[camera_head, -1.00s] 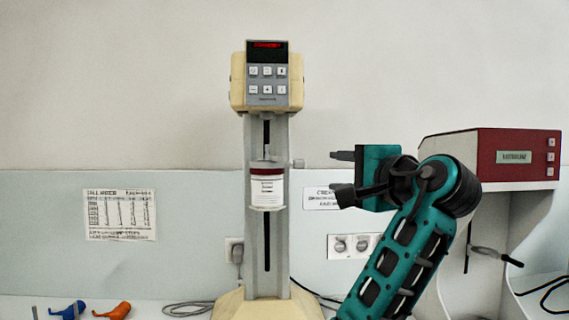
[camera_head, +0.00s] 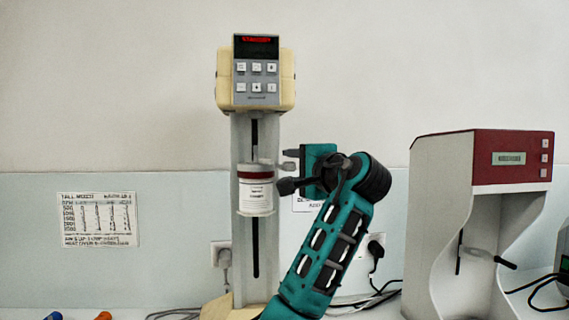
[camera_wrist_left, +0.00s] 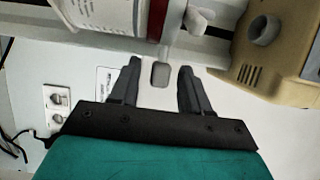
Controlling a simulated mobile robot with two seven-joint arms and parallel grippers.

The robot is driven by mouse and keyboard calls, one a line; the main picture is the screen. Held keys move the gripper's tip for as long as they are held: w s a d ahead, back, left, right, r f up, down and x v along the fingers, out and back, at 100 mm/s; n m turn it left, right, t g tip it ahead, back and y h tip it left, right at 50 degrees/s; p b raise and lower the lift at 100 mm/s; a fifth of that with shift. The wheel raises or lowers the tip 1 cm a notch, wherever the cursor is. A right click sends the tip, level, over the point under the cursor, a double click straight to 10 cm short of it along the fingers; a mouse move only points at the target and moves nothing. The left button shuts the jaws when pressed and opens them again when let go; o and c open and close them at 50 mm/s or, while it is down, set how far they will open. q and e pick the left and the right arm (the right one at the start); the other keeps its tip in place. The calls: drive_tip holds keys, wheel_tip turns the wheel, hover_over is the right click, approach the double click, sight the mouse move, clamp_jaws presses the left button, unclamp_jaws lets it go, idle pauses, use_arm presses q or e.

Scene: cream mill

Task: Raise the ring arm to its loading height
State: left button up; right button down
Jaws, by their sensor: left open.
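The mixing machine has a grey column (camera_head: 242,265) with a dark vertical slot. The jar also shows in the wrist view (camera_wrist_left: 105,14). A small grey knob (camera_wrist_left: 160,74) sticks out from the column's side at the jar's height. My left gripper (camera_head: 283,170) is right of the column, its open fingers above and below the knob. In the wrist view the knob lies between the two fingertips (camera_wrist_left: 160,72), with gaps on both sides. My right gripper is not seen.
The cream machine head (camera_head: 286,80) with its keypad and red display tops the column. A red and white device (camera_head: 440,170) stands at the right. Cables (camera_head: 375,295) lie behind my arm. Blue and orange items (camera_head: 103,316) show at the bottom left.

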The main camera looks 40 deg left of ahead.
sight(285, 165)
use_arm(q)
drive_tip(key=shift+x, duration=1.8)
clamp_jaws()
